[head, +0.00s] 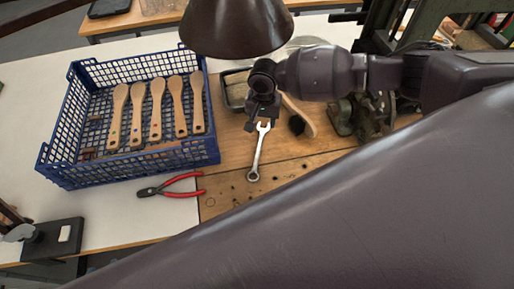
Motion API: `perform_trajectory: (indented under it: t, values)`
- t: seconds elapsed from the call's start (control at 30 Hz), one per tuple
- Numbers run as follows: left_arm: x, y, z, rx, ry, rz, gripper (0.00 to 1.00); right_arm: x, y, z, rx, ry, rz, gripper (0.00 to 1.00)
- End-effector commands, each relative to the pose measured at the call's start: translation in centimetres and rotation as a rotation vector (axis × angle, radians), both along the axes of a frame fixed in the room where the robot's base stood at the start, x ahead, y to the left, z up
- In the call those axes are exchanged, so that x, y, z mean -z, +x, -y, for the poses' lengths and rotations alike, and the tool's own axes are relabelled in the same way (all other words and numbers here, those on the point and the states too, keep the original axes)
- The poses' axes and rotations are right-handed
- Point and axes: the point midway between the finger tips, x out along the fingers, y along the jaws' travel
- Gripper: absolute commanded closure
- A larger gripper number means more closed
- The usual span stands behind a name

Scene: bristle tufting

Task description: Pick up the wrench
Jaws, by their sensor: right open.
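The wrench (257,157) is a silver combination wrench. It lies on the wooden part of the workbench, its open end toward the back and its ring end toward the front. My right gripper (263,122) is over the open end of the wrench. Its jaws are open, and I cannot tell whether they touch the wrench. The arm of my right gripper comes in from the right. My left gripper is not in view.
A blue crate (150,170) with several wooden brush handles stands left of the wrench. Red-handled pliers (172,186) lie before it. A green machine (450,40) stands at the back right.

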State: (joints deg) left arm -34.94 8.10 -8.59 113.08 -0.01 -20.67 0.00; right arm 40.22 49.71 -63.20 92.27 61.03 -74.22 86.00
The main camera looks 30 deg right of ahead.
Motion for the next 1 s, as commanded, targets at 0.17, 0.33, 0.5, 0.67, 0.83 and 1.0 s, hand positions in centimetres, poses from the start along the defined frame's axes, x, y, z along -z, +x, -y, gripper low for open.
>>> perform_trajectory:
  t: [0.17,0.33,0.5,0.67,0.83,1.0]
  values:
    - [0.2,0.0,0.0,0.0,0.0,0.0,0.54,2.5,0.0,-0.1,0.002,0.001,-0.001,0.49]
    - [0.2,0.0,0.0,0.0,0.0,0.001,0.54,4.6,0.1,-0.1,0.001,0.002,0.001,0.49]
    - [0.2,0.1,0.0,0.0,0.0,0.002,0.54,5.4,0.1,-0.1,-0.001,0.001,0.002,0.49]
    - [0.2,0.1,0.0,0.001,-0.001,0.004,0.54,6.9,0.5,-0.1,-0.001,0.001,0.002,0.49]
    - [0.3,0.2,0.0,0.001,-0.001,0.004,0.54,9.0,0.9,0.0,-0.002,0.0,0.001,0.49]
    - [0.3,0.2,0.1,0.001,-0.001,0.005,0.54,10.3,0.9,0.0,-0.001,0.001,0.002,0.49]
